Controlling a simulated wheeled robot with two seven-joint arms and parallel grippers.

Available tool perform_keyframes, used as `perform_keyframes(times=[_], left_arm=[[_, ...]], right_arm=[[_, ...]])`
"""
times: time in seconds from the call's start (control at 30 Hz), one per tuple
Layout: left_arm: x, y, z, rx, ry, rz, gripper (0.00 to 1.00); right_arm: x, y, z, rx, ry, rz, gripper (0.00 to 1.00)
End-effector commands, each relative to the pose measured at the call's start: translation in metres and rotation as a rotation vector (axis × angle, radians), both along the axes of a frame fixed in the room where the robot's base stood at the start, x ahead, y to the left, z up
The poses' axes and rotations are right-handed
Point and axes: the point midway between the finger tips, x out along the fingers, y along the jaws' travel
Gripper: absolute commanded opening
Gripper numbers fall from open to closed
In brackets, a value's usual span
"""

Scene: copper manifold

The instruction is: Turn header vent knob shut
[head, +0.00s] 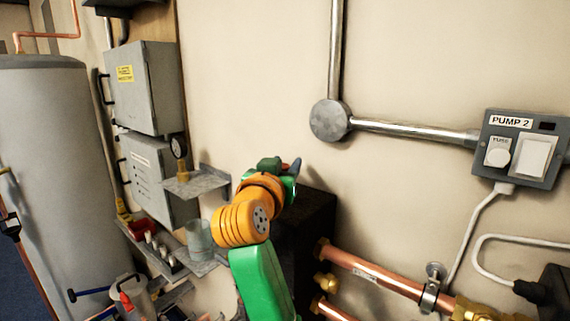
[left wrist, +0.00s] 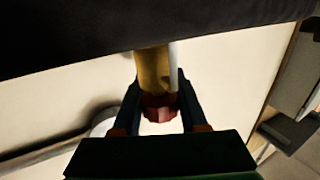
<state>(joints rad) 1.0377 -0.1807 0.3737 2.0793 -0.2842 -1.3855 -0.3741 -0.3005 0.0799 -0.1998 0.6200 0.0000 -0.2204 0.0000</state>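A dark red knob (left wrist: 160,106) on a brass stem (left wrist: 153,68) shows in the left wrist view, below a dark overhanging surface. My left gripper (left wrist: 160,92) has one dark finger on each side of the knob. The knob nearly fills the space between the fingers, and I cannot tell whether they press on it. In the head view my left gripper (head: 293,168) is at the wall, above a dark block, mostly hidden behind its orange wrist. The knob is hidden there. My right gripper is not in view.
Copper pipes (head: 375,273) with brass fittings run along the lower right wall. A dark block (head: 313,215) stands behind my left forearm. A small shelf (head: 196,184) with a gauge (head: 179,147) is to the left. A PUMP 2 switch box (head: 520,150) is at right.

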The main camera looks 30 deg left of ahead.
Motion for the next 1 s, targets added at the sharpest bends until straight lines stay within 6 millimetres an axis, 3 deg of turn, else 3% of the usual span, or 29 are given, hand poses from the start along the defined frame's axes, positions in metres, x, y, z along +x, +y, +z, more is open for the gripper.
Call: perform_keyframes(times=[0.03,0.13,0.57,1.0], left_arm=[[0.000,0.000,0.000,0.000,0.000,0.000,0.26],[0.000,0.000,0.000,0.000,-0.001,0.000,0.00],[0.000,-0.001,0.001,0.001,-0.002,-0.083,0.00],[0.001,-0.011,0.000,0.001,0.001,-0.461,0.00]], right_arm=[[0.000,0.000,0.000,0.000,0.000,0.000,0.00],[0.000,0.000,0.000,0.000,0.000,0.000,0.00],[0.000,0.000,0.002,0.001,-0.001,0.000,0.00],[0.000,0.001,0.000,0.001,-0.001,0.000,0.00]])
